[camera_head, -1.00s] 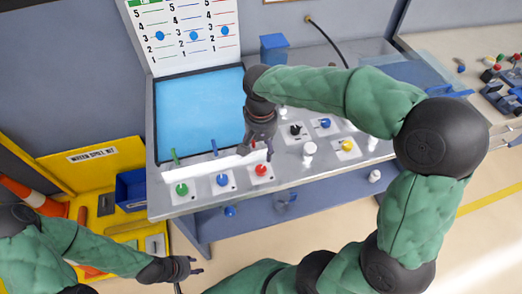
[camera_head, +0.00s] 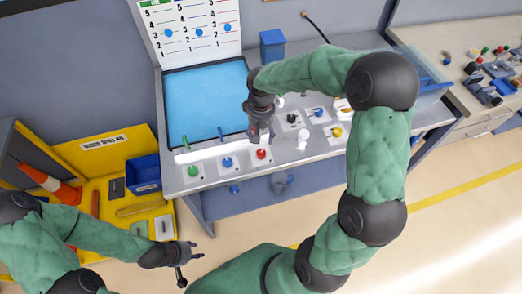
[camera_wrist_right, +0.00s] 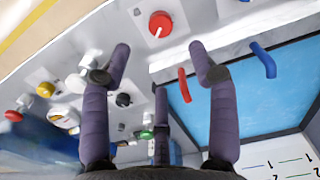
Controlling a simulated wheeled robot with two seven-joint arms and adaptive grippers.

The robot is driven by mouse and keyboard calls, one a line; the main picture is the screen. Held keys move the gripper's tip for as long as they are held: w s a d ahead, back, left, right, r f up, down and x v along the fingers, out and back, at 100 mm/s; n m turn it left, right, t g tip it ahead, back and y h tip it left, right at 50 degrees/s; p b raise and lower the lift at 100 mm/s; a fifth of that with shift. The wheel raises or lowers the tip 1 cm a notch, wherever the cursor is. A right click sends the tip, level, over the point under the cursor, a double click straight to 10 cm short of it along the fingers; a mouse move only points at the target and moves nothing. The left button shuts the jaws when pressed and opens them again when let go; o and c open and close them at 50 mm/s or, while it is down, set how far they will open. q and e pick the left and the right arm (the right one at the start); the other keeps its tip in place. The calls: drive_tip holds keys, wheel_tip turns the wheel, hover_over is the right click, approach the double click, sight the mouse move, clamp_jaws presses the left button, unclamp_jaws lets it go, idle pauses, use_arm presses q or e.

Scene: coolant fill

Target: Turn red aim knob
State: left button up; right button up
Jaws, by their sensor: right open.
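The red aim knob (camera_head: 261,154) is a round red knob on a white plate on the sloped console. It also shows in the right wrist view (camera_wrist_right: 160,23), with a white pointer line on its face. My right gripper (camera_head: 262,138) is over the console, just behind the red knob in the head view. In the right wrist view, its purple fingers (camera_wrist_right: 160,62) are spread with nothing between them, and the knob lies beyond the fingertips, apart from them. My left gripper (camera_head: 191,264) is low at the left, in front of the console, empty with fingers apart.
A green knob (camera_head: 193,171) and a blue knob (camera_head: 227,162) sit left of the red one. A red peg (camera_wrist_right: 184,85) stands close to a right finger. Black, blue and yellow knobs and white posts are to the right. The blue screen (camera_head: 205,100) lies behind.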

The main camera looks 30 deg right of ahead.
sight(261, 152)
wheel_tip(261, 152, down, 11)
drive_tip(key=shift+b, duration=1.1)
